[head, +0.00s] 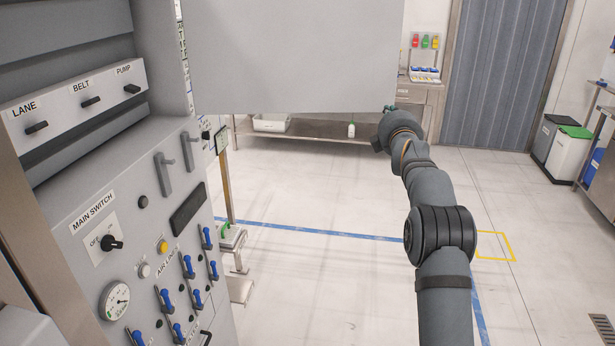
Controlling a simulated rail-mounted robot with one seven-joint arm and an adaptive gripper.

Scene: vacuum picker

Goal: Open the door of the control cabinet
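The control cabinet (75,185) fills the left side, with its switch panel facing me. A large flat grey panel (290,55), which looks like its door, stands swung out to the right of the cabinet, leaving the switches exposed. Its top is cut off by the picture edge. My arm reaches up from the bottom right. My gripper (388,109) is at the panel's lower right corner, small and partly hidden; I cannot tell whether it touches the panel or how its fingers stand.
Inside the cabinet are a main switch (111,243), a gauge (115,299) and several blue levers (189,266). A steel bench (330,130) stands behind the panel. Bins (568,150) stand at the right. The floor (330,285) between cabinet and arm is clear.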

